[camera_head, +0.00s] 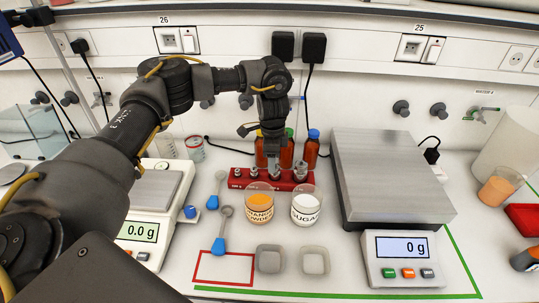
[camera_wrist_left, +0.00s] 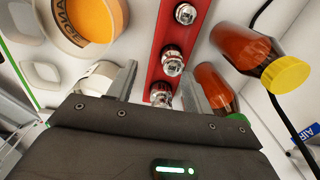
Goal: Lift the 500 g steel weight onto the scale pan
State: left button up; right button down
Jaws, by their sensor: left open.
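The red weight block (camera_head: 240,184) stands in the middle of the bench with a row of steel weights. The large steel weight (camera_head: 300,171) at its right end appears to be the 500 g one; its label is too small to read surely. My left gripper (camera_head: 273,166) points down over the block, just left of that weight. In the left wrist view its open fingers (camera_wrist_left: 160,88) show on either side of a steel weight (camera_wrist_left: 162,97); contact cannot be judged. The large scale's steel pan (camera_head: 390,180) is empty and reads 0 g. My right gripper is out of view.
An orange powder beaker (camera_head: 260,205) and sugar beaker (camera_head: 306,207) stand in front of the block. Brown bottles (camera_head: 311,150) stand behind it. A smaller scale (camera_head: 140,232) reading 0.0 g is at left. Scoops and empty dishes (camera_head: 314,261) lie in front.

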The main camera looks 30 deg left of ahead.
aim_at(277, 165)
pick_arm(q)
jog(key=w+f, duration=0.1)
jog(key=w+f+b, duration=0.1)
jog(key=f, duration=0.1)
jog(key=w+f+b, duration=0.1)
jog(key=f, duration=0.1)
jog(key=shift+w+f, duration=0.15)
jog(key=shift+f, duration=0.05)
jog(key=shift+a+f+b, duration=0.1)
jog(key=shift+f+b, duration=0.2)
jog(key=shift+f, duration=0.55)
jog(key=shift+s+f, duration=0.1)
jog(key=shift+s, duration=0.5)
jog(key=shift+f, duration=0.35)
jog(key=shift+w+a+f, duration=0.1)
jog(key=shift+w+f, duration=0.05)
jog(key=shift+w, duration=0.2)
jog(key=shift+s, duration=0.1)
jog(key=shift+c, duration=0.5)
jog(key=shift+r, duration=0.2)
jog(key=shift+c, duration=1.3)
jog(key=c, duration=0.5)
jog(key=shift+c, duration=1)
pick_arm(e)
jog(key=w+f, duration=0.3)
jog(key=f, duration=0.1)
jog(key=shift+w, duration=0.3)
